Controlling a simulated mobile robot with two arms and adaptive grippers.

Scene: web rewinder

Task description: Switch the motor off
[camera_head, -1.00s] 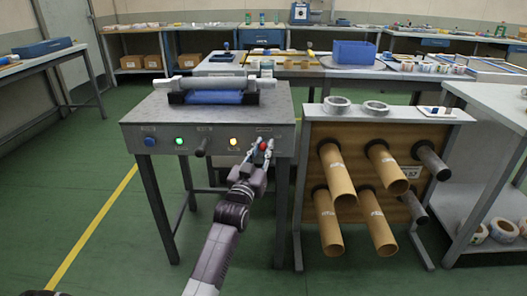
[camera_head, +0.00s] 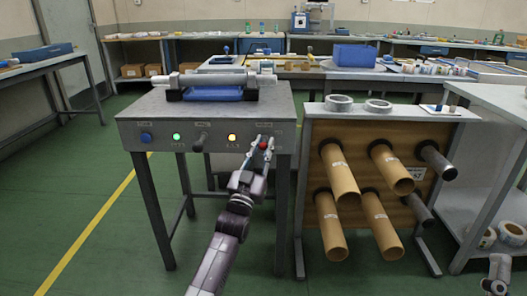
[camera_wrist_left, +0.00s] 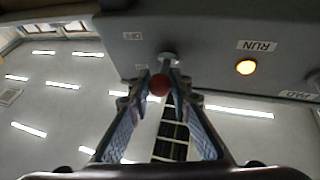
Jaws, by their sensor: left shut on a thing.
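The rewinder machine (camera_head: 205,112) is a grey table-like unit with a control panel on its front. A lever with a red ball knob (camera_head: 264,145) sits at the right of that panel. My left gripper (camera_head: 263,143) is shut on the red knob, which also shows between its fingers in the left wrist view (camera_wrist_left: 159,85). The lever's base (camera_wrist_left: 168,58) meets the panel just beyond the fingertips. The orange lamp (camera_head: 232,139) by the RUN label (camera_wrist_left: 256,46) is lit. What seems to be part of my right gripper (camera_head: 497,272) shows at the lower right edge; its fingers are unclear.
The panel also has a blue button (camera_head: 146,137), a lit green lamp (camera_head: 177,137) and a dark handle (camera_head: 201,141). A roller (camera_head: 218,77) lies on top. A rack with cardboard tubes (camera_head: 339,174) stands close on the right. The green floor at left is free.

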